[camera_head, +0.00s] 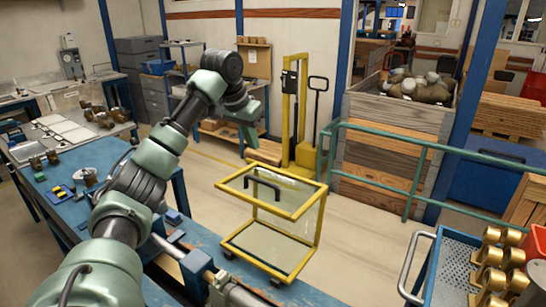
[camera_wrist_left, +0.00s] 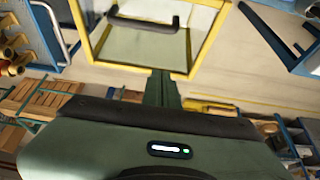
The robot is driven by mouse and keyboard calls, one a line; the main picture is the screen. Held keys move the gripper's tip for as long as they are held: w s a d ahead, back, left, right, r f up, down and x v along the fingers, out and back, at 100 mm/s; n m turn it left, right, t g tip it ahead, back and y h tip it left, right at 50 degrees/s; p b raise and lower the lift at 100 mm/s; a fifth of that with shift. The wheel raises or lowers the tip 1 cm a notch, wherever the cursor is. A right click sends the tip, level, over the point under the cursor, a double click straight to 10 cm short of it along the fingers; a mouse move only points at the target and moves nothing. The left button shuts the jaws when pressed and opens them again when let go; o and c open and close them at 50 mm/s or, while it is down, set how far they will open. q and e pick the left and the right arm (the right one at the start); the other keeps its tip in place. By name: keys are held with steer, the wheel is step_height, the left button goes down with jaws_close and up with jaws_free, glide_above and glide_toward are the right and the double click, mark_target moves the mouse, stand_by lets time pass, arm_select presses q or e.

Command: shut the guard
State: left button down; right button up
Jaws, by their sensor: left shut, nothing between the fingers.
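The guard (camera_head: 305,207) is a yellow frame with clear panels at the bench's right end. Its upper panel, with a black handle (camera_head: 262,187), stands raised above a lower yellow frame (camera_head: 262,265). I cannot tell how it is hinged. My left gripper (camera_head: 249,133) is shut and empty, apart from the guard, and shows above and behind it in the head view. In the left wrist view, the shut fingers (camera_wrist_left: 160,88) point toward the guard's yellow edge (camera_wrist_left: 130,68), with the handle (camera_wrist_left: 143,22) beyond. My right gripper is not in view.
The blue bench (camera_head: 105,155) carries small parts at left. A yellow lift truck (camera_head: 303,110), a green rail (camera_head: 425,145) and a wooden crate (camera_head: 395,125) stand behind. A blue perforated cart (camera_head: 455,270) with brass parts is at the right. Open floor lies between.

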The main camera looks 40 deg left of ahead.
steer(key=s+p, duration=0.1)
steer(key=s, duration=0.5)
arm_select(q)
steer(key=p, duration=0.3)
glide_above(255, 187)
steer(key=w, duration=0.4)
steer(key=f, duration=0.8)
steer(key=shift+s+a+f, duration=0.15)
steer(key=shift+s+f, duration=0.05)
steer(key=s+p, duration=0.1)
steer(key=s, duration=0.2)
steer(key=shift+s+f, duration=0.1)
steer(key=shift+s, duration=0.5)
steer(key=shift+d+f, duration=0.1)
steer(key=shift+d, duration=0.1)
steer(key=shift+w, duration=0.15)
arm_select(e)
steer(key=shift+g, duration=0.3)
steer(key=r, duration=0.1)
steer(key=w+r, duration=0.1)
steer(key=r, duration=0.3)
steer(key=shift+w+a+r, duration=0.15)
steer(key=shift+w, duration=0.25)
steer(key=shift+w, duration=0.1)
